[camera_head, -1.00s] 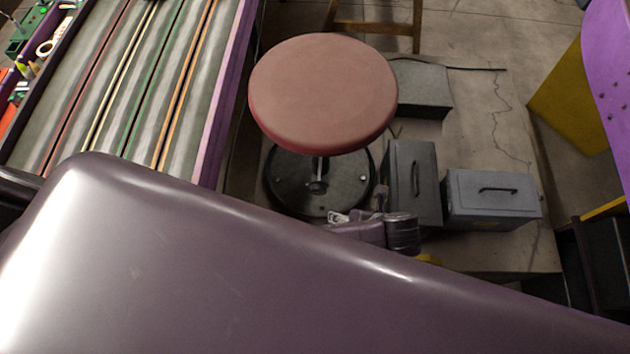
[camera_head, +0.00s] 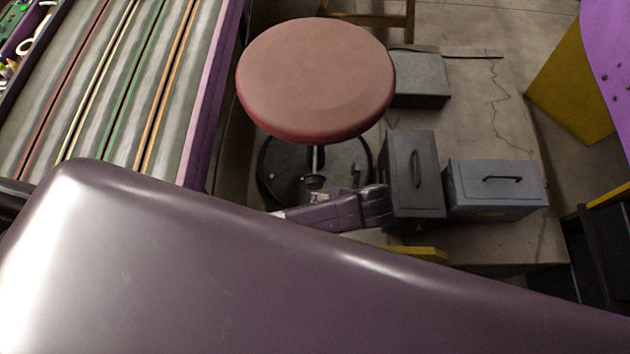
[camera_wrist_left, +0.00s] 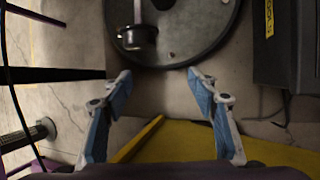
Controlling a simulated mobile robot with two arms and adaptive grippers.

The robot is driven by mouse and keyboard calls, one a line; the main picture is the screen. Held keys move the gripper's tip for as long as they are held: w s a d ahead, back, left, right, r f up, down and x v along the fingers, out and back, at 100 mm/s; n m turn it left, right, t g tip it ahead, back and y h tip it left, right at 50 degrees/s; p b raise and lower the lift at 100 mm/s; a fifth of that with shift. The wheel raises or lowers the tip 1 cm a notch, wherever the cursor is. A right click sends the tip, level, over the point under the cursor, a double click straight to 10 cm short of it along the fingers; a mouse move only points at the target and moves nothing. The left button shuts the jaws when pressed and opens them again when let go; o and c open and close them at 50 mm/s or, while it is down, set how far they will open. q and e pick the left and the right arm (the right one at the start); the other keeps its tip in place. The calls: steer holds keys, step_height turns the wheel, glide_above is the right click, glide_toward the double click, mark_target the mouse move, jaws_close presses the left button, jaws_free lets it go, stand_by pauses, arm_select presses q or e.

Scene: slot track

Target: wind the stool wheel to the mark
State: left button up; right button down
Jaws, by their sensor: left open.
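The stool has a round red seat (camera_head: 316,78) on a thin post above a dark round base (camera_head: 275,172). The base also shows at the top of the left wrist view (camera_wrist_left: 195,40), with a small dark round fitting (camera_wrist_left: 137,38) on the post. No mark can be made out. My left gripper (camera_wrist_left: 158,84) is open and empty, its blue-padded fingers apart just short of the base rim. In the head view a purple part of my arm lies low in front of the base, and a large arm link covers the bottom. My right gripper is not in view.
Grey metal boxes (camera_head: 414,172) (camera_head: 494,188) stand right of the stool, another (camera_head: 420,78) behind. A striped slot track (camera_head: 105,80) fills the left. A yellow panel (camera_head: 575,90) stands at the right.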

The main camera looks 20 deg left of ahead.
mark_target(316, 183)
arm_select(q)
steer(key=w+a, duration=0.3)
steer(key=a, duration=0.1)
steer(key=shift+w+a+r+p, duration=0.1)
steer(key=shift+w+a+p, duration=0.2)
steer(key=shift+w, duration=0.1)
steer(key=b+x, duration=0.1)
steer(key=x, duration=0.4)
steer(key=shift+s+d, duration=0.1)
steer(key=c, duration=1.2)
